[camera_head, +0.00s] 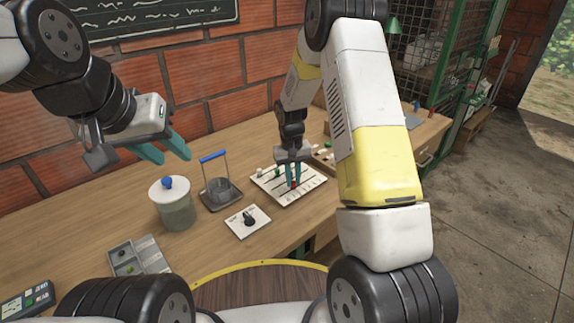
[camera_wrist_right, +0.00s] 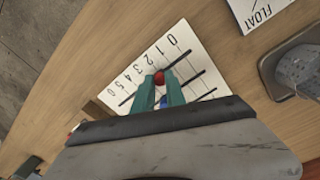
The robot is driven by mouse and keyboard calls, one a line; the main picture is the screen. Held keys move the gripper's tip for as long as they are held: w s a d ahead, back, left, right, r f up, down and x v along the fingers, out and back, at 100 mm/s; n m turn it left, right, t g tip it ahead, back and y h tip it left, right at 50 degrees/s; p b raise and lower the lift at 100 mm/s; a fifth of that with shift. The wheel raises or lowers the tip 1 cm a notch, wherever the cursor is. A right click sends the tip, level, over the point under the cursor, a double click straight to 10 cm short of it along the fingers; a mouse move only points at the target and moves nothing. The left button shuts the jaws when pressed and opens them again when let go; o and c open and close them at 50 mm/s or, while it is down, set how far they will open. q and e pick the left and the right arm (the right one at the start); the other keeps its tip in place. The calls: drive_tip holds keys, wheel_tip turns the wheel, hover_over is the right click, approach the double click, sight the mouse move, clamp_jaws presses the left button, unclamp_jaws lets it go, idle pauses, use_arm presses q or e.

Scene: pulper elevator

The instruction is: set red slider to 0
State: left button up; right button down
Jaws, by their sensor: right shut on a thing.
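The white slider panel (camera_head: 310,190) lies on the wooden table below my right gripper. In the right wrist view the panel (camera_wrist_right: 172,32) shows printed numbers from 0 upward beside dark parallel slots. The red slider knob (camera_wrist_right: 159,77) sits between the fingertips of my right gripper (camera_wrist_right: 160,84), which is shut on it. The knob appears around the 2 to 3 marks, away from the 0 end; its exact mark is unclear. A blue knob (camera_wrist_right: 164,101) is partly hidden between the fingers. My left gripper (camera_head: 167,150) is open and empty above the table.
A lidded jar (camera_head: 176,212), a blue-handled holder with a grey cup (camera_head: 220,192) and a white card with a black knob (camera_head: 247,221) stand left of the panel. A grey tray (camera_head: 138,259) lies near the front left. A brick wall backs the table.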

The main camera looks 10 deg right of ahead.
sight(282, 195)
idle(0.7)
drive_tip(key=shift+s+a, duration=0.5)
drive_tip(key=shift+a, duration=0.25)
drive_tip(key=shift+s+a, duration=0.45)
drive_tip(key=shift+a, duration=0.25)
drive_tip(key=shift+s+a, duration=0.5)
drive_tip(key=shift+a, duration=0.25)
drive_tip(key=c, duration=1.3)
unclamp_jaws()
drive_tip(key=shift+c, duration=0.2)
wheel_tip(282, 195, up, 8)
drive_tip(key=shift+a, duration=0.2)
drive_tip(key=shift+f, duration=0.1)
